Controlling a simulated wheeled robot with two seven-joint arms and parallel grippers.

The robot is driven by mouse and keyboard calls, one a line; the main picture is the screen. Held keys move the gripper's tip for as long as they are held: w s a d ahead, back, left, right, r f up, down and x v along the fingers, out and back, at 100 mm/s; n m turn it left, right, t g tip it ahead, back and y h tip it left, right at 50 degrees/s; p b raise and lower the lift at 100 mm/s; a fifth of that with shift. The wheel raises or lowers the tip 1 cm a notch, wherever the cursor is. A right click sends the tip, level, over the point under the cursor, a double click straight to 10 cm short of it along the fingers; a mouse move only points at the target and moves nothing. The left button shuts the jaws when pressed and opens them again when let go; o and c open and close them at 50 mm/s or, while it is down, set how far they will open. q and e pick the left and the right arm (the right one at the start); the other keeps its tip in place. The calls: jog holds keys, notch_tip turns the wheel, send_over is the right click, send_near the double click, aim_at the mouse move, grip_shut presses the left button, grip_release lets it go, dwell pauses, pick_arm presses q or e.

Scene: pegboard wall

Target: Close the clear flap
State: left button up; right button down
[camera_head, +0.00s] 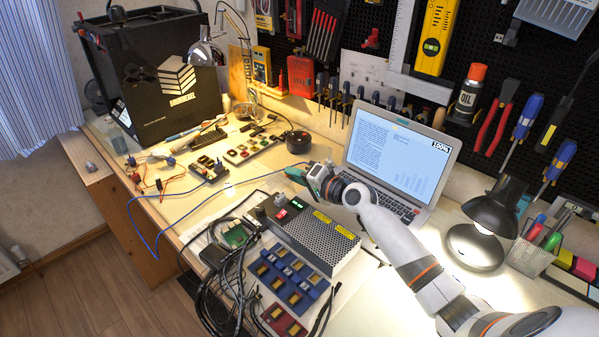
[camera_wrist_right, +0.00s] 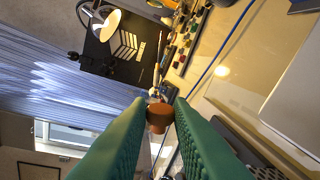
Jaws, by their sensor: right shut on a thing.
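My right gripper (camera_head: 297,174) is above the workbench, left of the laptop and just behind the grey perforated box (camera_head: 315,238). In the right wrist view its green fingers (camera_wrist_right: 160,112) close in on a small brown round piece (camera_wrist_right: 159,122) between their tips. What this piece belongs to cannot be told. I cannot make out a clear flap in either view. It may be hidden or too transparent to show. My left gripper is not in view.
The open laptop (camera_head: 398,150) stands beside my right arm, and a black lamp (camera_head: 480,225) is to its right. Blue modules (camera_head: 288,280) and black cables lie in front. A blue cable (camera_head: 160,250) crosses the bench. The pegboard with tools is behind.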

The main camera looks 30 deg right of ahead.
aim_at(287, 182)
jog(key=a+n+p, duration=0.1)
jog(key=n, duration=0.2)
jog(key=shift+s+a+h+p, duration=0.35)
jog(key=shift+h, duration=0.05)
jog(key=n, duration=0.1)
jog(key=a+n+p, duration=0.1)
jog(key=n+h, duration=0.1)
jog(key=shift+s+a+f+t+p, duration=0.2)
jog(key=shift+s+f+t+p, duration=0.1)
jog(key=shift+p, duration=0.1)
jog(key=shift+s+a+f+n+t+h+p, duration=0.1)
jog(key=shift+a+f+n+t+h+p, duration=0.3)
jog(key=shift+n, duration=0.7)
jog(key=shift+s+a+f+n+p, duration=0.15)
jog(key=shift+a+f+n, duration=0.15)
jog(key=shift+n, duration=0.45)
jog(key=shift+a+f+n+p, duration=0.15)
jog(key=shift+a+f+n, duration=0.1)
jog(key=shift+n, duration=0.5)
jog(key=shift+h, duration=0.3)
jog(key=c, duration=1.3)
grip_release()
jog(key=shift+d, duration=0.1)
